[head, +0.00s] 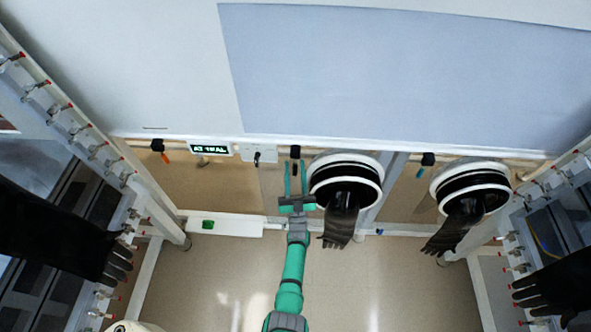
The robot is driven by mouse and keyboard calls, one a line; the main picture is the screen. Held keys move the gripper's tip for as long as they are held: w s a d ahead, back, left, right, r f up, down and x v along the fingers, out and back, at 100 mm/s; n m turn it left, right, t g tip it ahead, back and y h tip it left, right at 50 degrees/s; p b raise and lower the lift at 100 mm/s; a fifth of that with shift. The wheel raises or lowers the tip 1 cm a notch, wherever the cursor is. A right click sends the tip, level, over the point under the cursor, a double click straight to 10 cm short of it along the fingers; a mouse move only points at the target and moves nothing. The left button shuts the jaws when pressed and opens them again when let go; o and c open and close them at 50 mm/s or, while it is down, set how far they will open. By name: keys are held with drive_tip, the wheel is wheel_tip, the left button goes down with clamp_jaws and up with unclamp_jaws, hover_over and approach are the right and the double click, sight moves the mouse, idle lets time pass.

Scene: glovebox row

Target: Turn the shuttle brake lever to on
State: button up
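No label for the shuttle brake lever is legible, so I cannot tell for sure which part it is. A small white switch plate (263,157) with a dark toggle sits on the front rail of the glovebox, left of my gripper. A black clamp-like knob (295,151) is on the same rail, just beyond my fingertips.
A round glove port (347,163) with a hanging black glove (341,222) is close to my gripper's right. A second port (470,180) is further right. A lit display (210,149) is left of the switch plate. Floor is clear.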

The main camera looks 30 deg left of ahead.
drive_tip(key=v, duration=1)
drive_tip(key=shift+s+d+f, duration=0.2)
drive_tip(key=shift+s+f, duration=0.05)
drive_tip(key=shift+f, duration=0.05)
